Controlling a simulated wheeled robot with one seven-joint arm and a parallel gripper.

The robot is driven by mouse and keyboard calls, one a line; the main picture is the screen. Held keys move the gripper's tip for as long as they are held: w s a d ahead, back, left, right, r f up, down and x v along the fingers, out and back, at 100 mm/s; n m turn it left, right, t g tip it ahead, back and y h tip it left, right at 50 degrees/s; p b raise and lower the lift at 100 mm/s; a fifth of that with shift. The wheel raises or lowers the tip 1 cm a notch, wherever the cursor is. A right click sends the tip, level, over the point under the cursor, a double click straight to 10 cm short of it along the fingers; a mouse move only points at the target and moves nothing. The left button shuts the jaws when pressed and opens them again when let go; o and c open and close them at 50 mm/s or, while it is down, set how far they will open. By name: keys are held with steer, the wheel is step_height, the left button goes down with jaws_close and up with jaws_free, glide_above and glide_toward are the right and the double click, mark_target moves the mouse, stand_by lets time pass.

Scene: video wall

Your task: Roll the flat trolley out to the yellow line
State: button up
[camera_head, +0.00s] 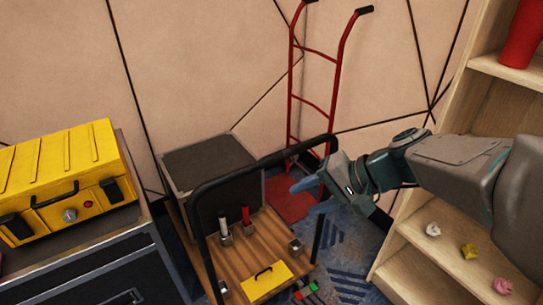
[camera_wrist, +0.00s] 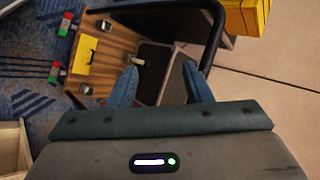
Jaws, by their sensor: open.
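The flat trolley (camera_head: 238,262) has a wooden deck and a tall black push handle (camera_head: 262,158). On its deck are a small yellow panel with a black grip (camera_head: 264,279), a white and a red lever, and metal corner pieces. The deck (camera_wrist: 117,47) and the handle (camera_wrist: 213,40) also show in the wrist view. My gripper (camera_head: 312,197) is open and empty, close to the right side of the handle. In the wrist view its fingers (camera_wrist: 160,74) are spread, the right one near the black bar; contact cannot be told. No yellow line is visible.
A red hand truck (camera_head: 332,103) leans by the wall behind the trolley. A grey box (camera_head: 205,160) stands behind its left side. A yellow case (camera_head: 70,175) sits on a dark cabinet (camera_head: 105,265) at left. A wooden shelf (camera_head: 405,260) stands at right. Patterned blue carpet (camera_head: 352,262) lies between.

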steer(key=w+f+m+t+y+b, duration=0.1)
steer(key=w+f+t+y+b, duration=0.15)
steer(key=w+b, duration=0.2)
steer(key=m+t+y+b, duration=0.2)
steer(key=t+b, duration=0.1)
steer(key=b, duration=0.1)
glide_toward(280, 160)
steer(key=b+x, duration=0.1)
steer(key=x, duration=1.2)
steer(key=shift+w, duration=0.1)
steer(key=shift+t, duration=0.25)
jaws_close()
